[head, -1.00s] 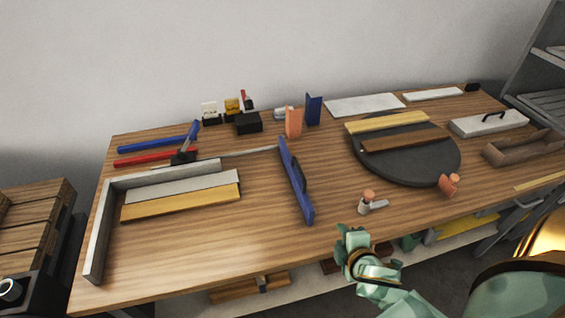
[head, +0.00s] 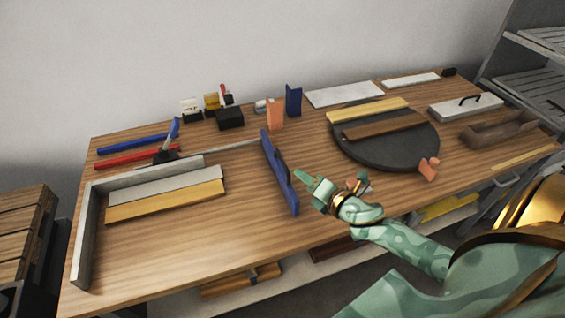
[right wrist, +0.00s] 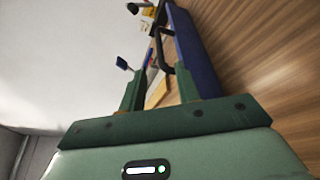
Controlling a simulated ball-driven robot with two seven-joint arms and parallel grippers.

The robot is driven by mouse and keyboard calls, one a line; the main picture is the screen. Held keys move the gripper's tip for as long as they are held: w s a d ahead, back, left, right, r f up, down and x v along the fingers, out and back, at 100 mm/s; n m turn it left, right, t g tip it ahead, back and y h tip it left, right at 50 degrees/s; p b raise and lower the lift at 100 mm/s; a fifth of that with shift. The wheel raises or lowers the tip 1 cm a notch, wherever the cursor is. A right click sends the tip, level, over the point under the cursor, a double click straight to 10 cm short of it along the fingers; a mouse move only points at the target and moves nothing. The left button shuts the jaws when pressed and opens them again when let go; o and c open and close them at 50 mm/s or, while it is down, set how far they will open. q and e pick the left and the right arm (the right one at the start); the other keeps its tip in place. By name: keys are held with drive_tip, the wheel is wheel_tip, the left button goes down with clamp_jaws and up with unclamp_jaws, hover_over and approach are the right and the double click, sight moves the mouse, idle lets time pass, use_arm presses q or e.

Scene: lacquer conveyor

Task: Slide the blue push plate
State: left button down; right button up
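The blue push plate (head: 280,175) stands on edge on the wooden table near the middle, with a dark handle on its right face. My right gripper (head: 312,188) is just to the right of the plate's near half. In the right wrist view its two fingers are apart with nothing between their tips. There the plate (right wrist: 197,55) runs forward beside the right finger, and the dark handle (right wrist: 166,52) shows ahead, between the fingers. I cannot tell if a finger touches the plate. My left gripper is not in view.
A grey L-shaped fence (head: 85,235) with a white and a yellow bar beside it lies left on the table (head: 190,245). A dark round disc (head: 400,158) bearing two bars is to the right. An orange block (head: 275,115) and a blue one stand behind the plate.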

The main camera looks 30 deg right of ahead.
sight(283, 161)
drive_tip(key=b+x, duration=0.1)
drive_tip(key=x, duration=0.9)
drive_tip(key=shift+w+f+b, duration=0.15)
drive_tip(key=shift+w+b, duration=0.15)
drive_tip(key=shift+w, duration=0.05)
drive_tip(key=shift+a, duration=0.1)
clamp_jaws()
